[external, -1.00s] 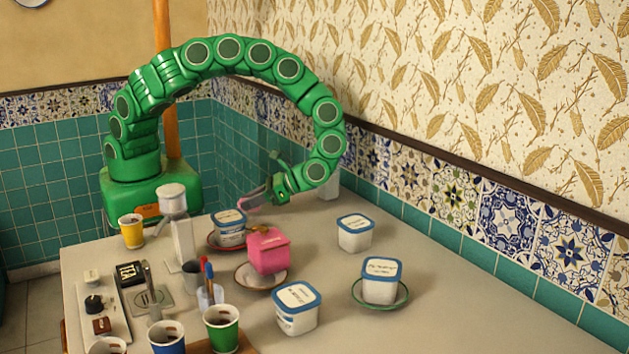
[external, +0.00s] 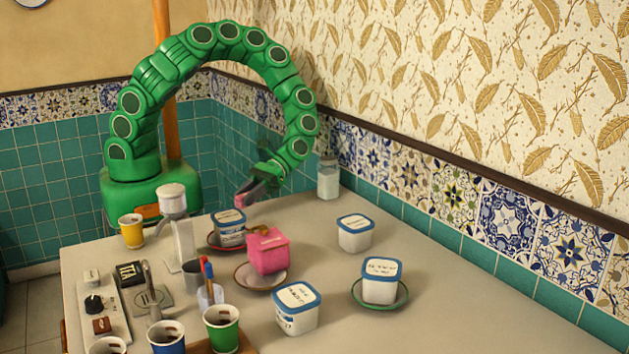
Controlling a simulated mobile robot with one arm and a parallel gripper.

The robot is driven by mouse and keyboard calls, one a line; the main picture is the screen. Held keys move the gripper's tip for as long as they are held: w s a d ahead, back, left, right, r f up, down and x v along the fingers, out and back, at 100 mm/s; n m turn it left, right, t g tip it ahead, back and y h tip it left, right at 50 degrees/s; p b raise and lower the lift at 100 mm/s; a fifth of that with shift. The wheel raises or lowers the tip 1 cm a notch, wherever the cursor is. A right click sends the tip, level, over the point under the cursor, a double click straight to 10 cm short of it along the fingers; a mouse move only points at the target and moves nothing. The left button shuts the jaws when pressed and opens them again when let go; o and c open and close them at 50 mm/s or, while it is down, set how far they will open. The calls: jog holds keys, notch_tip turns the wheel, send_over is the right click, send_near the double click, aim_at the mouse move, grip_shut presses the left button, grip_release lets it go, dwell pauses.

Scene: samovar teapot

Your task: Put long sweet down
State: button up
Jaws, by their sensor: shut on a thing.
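My gripper (external: 247,195) is shut, with a small pinkish piece (external: 240,200) at its fingertips; this seems to be the long sweet. The piece is small in the picture and partly hidden by the jaws, so its full shape is unclear. The gripper is above and behind a blue-lidded white tub (external: 229,230), which stands on a dark reddish saucer (external: 213,243). A pink box (external: 268,254) stands on another saucer (external: 247,281) in front and to the right, apart from the gripper. A small brown piece (external: 262,230) lies on the box's top.
More blue-lidded tubs stand at the right (external: 354,237), on a green-rimmed saucer (external: 382,285) and at the front (external: 297,312). A jar (external: 328,182) stands by the wall. A dispenser (external: 177,225) and several cups (external: 222,335) crowd the left. Table room is clear at front right.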

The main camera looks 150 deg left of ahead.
aim_at(263, 217)
jog(key=n+t, duration=0.1)
jog(key=a+r+n+t, duration=0.1)
jog(key=shift+a+r+t+y, duration=0.15)
jog(key=shift+r+t+y, duration=0.1)
jog(key=shift+t+y, duration=0.15)
jog(key=shift+a+r+n+t+y, duration=1.1)
jog(key=shift+a+n+t, duration=0.4)
jog(key=shift+a+n, duration=0.3)
jog(key=shift+f, duration=4)
jog(key=shift+f, duration=0.1)
jog(key=o, duration=1)
jog(key=shift+o, duration=0.2)
jog(key=v, duration=1.2)
jog(key=shift+s, duration=0.1)
